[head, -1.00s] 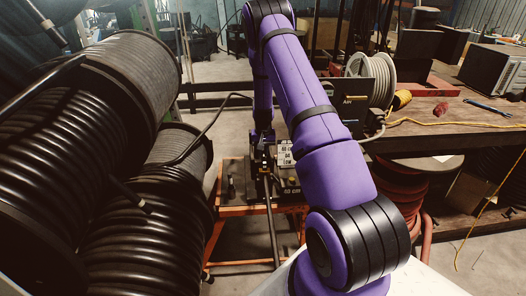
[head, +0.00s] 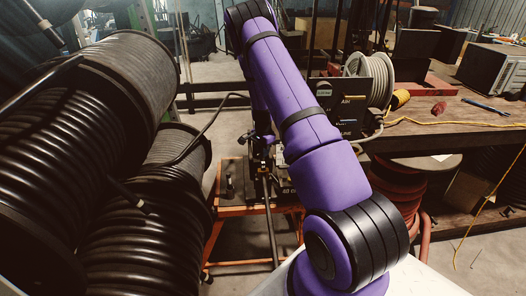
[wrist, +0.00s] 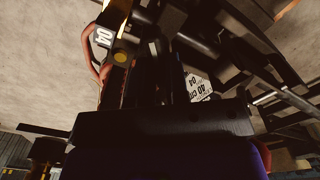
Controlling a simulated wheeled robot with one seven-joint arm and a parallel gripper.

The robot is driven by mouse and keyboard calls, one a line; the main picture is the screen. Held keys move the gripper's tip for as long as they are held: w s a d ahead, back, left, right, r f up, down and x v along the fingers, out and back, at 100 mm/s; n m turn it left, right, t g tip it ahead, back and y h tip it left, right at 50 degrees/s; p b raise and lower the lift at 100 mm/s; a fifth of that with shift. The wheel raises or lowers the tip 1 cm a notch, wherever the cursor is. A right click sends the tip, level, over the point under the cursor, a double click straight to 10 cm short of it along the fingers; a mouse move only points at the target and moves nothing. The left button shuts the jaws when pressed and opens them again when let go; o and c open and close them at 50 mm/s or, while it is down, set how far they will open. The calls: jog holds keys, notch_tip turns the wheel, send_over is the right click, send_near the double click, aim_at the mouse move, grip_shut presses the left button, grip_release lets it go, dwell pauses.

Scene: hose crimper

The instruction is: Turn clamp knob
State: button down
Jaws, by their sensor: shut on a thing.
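The hose crimper (head: 285,187) is a dark machine on an orange-framed cart, partly covered by my purple arm in the head view. My gripper (head: 262,150) is at the crimper's upper part, small and dark there. It is shut on the clamp knob, whose shape is mostly lost in shadow and behind the gripper. In the wrist view, my dark gripper (wrist: 168,75) reaches into the machine's dark parts. A white label with black print (wrist: 198,86) shows just right of it. The angle of the knob cannot be told.
Large black hose reels (head: 125,75) crowd the left side. A wooden bench (head: 435,135) at right carries a pale cable reel (head: 372,80) and a yellow cord. A long dark lever (head: 270,220) slopes down in front of the cart. Bare floor shows around the cart.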

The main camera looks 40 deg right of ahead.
jog(key=shift+m, duration=0.6)
jog(key=c, duration=1.1)
grip_release()
notch_tip(320, 180, up, 11)
jog(key=shift+f, duration=0.1)
